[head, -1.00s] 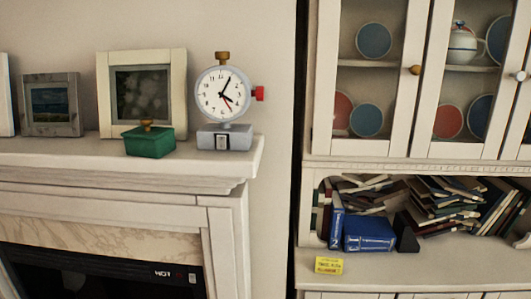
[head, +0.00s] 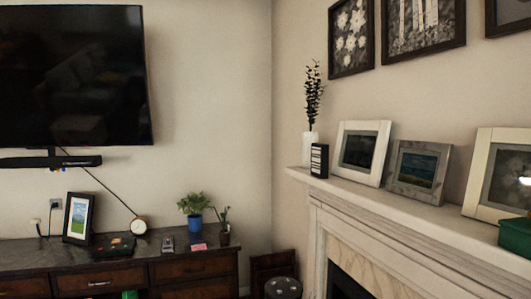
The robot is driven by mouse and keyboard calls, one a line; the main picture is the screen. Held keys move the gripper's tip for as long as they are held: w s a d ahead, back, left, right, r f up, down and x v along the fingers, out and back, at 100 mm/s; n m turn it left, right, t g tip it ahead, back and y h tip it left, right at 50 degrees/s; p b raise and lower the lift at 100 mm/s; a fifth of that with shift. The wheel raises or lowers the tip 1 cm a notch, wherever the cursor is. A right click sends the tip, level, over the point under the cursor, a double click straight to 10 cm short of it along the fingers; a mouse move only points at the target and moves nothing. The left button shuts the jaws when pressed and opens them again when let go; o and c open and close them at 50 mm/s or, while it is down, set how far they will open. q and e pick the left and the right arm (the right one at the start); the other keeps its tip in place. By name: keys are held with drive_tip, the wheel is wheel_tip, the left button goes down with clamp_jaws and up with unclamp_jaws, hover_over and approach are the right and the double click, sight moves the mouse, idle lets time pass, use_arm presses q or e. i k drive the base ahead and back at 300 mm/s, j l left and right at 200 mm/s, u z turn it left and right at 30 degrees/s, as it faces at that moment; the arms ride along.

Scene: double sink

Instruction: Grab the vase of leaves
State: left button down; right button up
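A white vase (head: 309,145) stands upright at the far left end of the white mantel. Tall dark leaves on thin stems (head: 313,95) rise out of it. A small black-and-white striped box (head: 319,160) stands in front of the vase and hides part of its lower right side. Neither of my grippers shows in the head view.
The mantel (head: 410,212) holds several picture frames, including a white one (head: 361,152) near the vase, and a green box (head: 516,236) at right. A dark cabinet (head: 120,272) with a potted plant (head: 195,208) stands left, below a wall television (head: 72,75).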

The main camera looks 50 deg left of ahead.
sight(308, 137)
drive_tip(key=u, duration=1.45)
drive_tip(key=i+u, duration=0.3)
drive_tip(key=i, duration=0.2)
drive_tip(key=i+l+u, duration=0.25)
drive_tip(key=i, duration=0.3)
drive_tip(key=j, duration=0.1)
